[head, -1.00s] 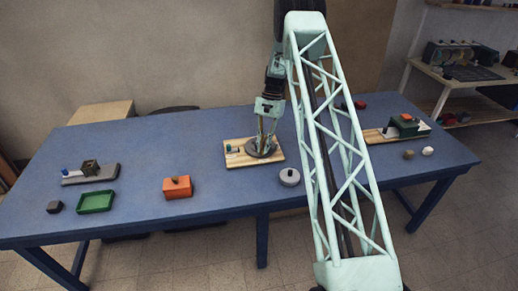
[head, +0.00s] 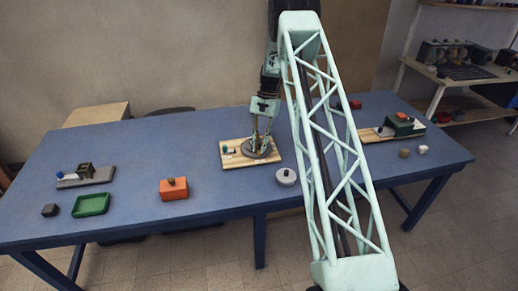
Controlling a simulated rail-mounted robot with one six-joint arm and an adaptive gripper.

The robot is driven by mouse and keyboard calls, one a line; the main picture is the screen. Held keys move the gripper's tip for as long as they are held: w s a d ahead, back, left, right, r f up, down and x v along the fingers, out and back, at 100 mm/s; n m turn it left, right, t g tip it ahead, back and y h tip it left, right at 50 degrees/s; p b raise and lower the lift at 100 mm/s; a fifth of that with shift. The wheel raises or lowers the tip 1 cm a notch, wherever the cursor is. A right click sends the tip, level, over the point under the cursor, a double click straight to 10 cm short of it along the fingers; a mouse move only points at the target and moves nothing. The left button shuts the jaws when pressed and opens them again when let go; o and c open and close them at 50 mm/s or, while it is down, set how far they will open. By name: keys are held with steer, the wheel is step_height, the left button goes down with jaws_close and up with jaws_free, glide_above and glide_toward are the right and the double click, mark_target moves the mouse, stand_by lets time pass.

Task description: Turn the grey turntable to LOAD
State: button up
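The grey turntable (head: 268,154) is a round disc on a light wooden board (head: 236,163) near the middle of the blue table. A small teal-topped post (head: 224,149) stands at the board's left end. Small marks on the board are too small to read. My gripper (head: 257,146) points down over the turntable, its fingertips at or just above the disc. I cannot tell whether the fingers are closed on a part of it, as they are small and dark here.
On the blue table (head: 140,165) stand an orange box (head: 174,189), a green tray (head: 91,205), a dark block (head: 50,210), a grey fixture (head: 87,176) and a round grey lidded pot (head: 286,177). A green device (head: 403,124) stands at the right. My arm hides part of the table.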

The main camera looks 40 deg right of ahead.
steer(key=v, duration=1.1)
steer(key=shift+w+r, duration=0.1)
steer(key=shift+r, duration=0.1)
stand_by(0.4)
